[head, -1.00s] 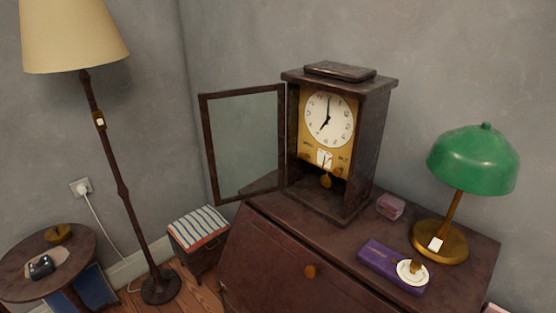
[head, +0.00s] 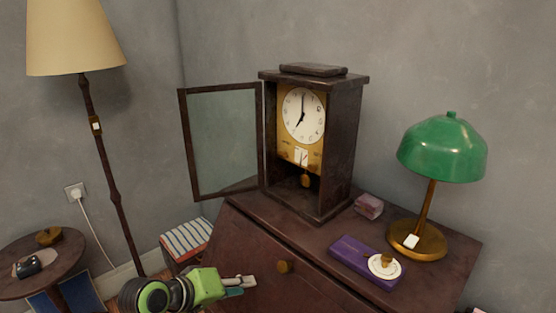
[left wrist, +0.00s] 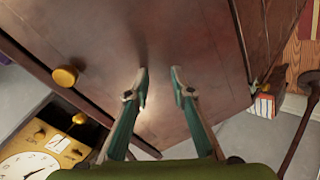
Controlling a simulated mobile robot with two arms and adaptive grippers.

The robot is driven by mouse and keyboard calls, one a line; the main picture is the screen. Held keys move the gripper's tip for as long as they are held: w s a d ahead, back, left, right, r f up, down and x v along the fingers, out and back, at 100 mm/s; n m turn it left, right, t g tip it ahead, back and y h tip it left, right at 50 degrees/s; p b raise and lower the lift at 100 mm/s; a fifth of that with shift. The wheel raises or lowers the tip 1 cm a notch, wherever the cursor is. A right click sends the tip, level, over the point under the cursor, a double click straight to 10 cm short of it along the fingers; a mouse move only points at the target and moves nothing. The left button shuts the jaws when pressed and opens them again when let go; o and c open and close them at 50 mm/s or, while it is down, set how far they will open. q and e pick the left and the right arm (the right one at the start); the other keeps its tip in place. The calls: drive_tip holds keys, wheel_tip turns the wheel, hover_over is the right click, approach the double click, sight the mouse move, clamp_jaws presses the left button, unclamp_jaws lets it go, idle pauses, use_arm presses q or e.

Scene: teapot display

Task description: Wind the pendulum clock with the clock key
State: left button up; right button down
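The pendulum clock (head: 340,145) stands upright on the dark wooden desk, its glass door (head: 222,145) swung open to the left. Its white dial (head: 303,115), brass plate and pendulum (head: 305,181) show. The clock also shows inverted in the left wrist view (left wrist: 30,166), at lower left. A small brass piece (head: 386,259) sits on a white dish on a purple box; I cannot tell if it is the clock key. My left gripper (head: 252,281) is before the desk's front, left of its knob. Its fingers are apart and empty in the left wrist view (left wrist: 159,72). My right gripper is out of view.
The desk (head: 250,245) has a brass knob (head: 284,266). A green lamp (head: 442,150), purple box (head: 350,255) and small pink box (head: 369,206) are right of the clock.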

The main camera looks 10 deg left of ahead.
use_arm(q)
drive_tip(key=w+a+r+n+t+h, duration=0.1)
drive_tip(key=w+r+n+t+h, duration=0.1)
drive_tip(key=w+r, duration=0.6)
drive_tip(key=n+t+h, duration=0.3)
drive_tip(key=n+t, duration=0.1)
approach(280, 155)
drive_tip(key=shift+m, duration=0.3)
drive_tip(key=p+x, duration=0.2)
drive_tip(key=x, duration=0.5)
drive_tip(key=shift+w+d+r, duration=0.1)
drive_tip(key=shift+w+d, duration=0.1)
drive_tip(key=shift+w, duration=0.05)
drive_tip(key=shift+w+d, duration=0.4)
drive_tip(key=shift+w, duration=0.2)
drive_tip(key=shift+c, duration=0.3)
clamp_jaws()
